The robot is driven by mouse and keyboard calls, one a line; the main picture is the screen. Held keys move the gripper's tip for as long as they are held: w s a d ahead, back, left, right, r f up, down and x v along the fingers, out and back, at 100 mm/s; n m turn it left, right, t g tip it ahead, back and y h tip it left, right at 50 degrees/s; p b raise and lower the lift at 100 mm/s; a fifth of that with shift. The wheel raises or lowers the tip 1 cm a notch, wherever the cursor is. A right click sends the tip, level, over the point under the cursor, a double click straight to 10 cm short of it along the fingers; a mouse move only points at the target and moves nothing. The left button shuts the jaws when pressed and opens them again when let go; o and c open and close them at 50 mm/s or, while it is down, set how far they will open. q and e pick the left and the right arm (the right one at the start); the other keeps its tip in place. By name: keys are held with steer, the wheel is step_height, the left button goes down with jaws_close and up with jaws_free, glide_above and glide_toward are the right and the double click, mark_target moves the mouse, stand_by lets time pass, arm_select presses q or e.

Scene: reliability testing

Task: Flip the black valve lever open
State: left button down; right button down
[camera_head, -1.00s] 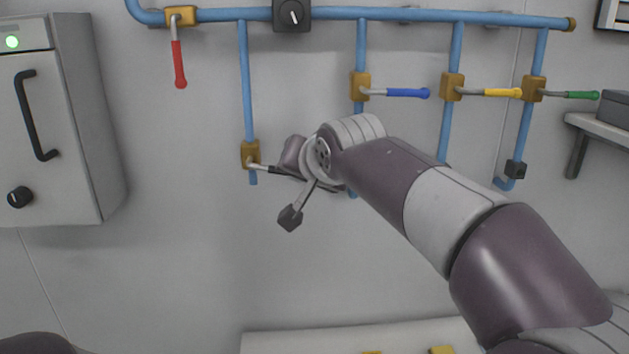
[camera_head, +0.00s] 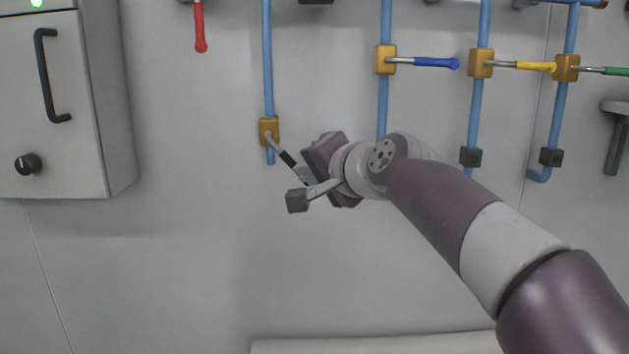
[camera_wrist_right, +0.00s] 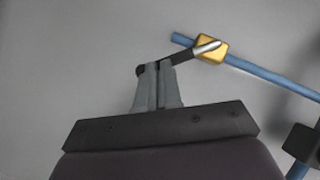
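The black valve lever (camera_head: 287,158) slants down and to the right from its yellow valve body (camera_head: 269,131) on a short blue pipe. Its dark grip also shows in the right wrist view (camera_wrist_right: 181,57), with the yellow valve body (camera_wrist_right: 211,47) to its right. My right gripper (camera_head: 303,175) is at the lever's lower end. In the right wrist view its two grey fingers (camera_wrist_right: 157,68) are together, and their tips meet the black grip near its free end. The grip lies across the fingertips, not visibly clamped between them. My left gripper is out of view.
Levers in red (camera_head: 200,30), blue (camera_head: 435,63), yellow (camera_head: 535,66) and green (camera_head: 615,71) are on the same wall. A grey cabinet (camera_head: 70,110) stands out at the left. The wall below the black lever is clear.

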steer(key=shift+a+f+m+t+y+b, duration=0.65)
steer(key=shift+a+m+b, duration=0.4)
steer(key=shift+b, duration=1.6)
steer(key=shift+a+f+m+t+y+b, duration=0.6)
steer(key=shift+m+b, duration=0.65)
steer(key=shift+b, duration=1.35)
steer(key=shift+w+a+f, duration=0.1)
steer(key=shift+a+f, duration=0.05)
steer(key=shift+a, duration=0.1)
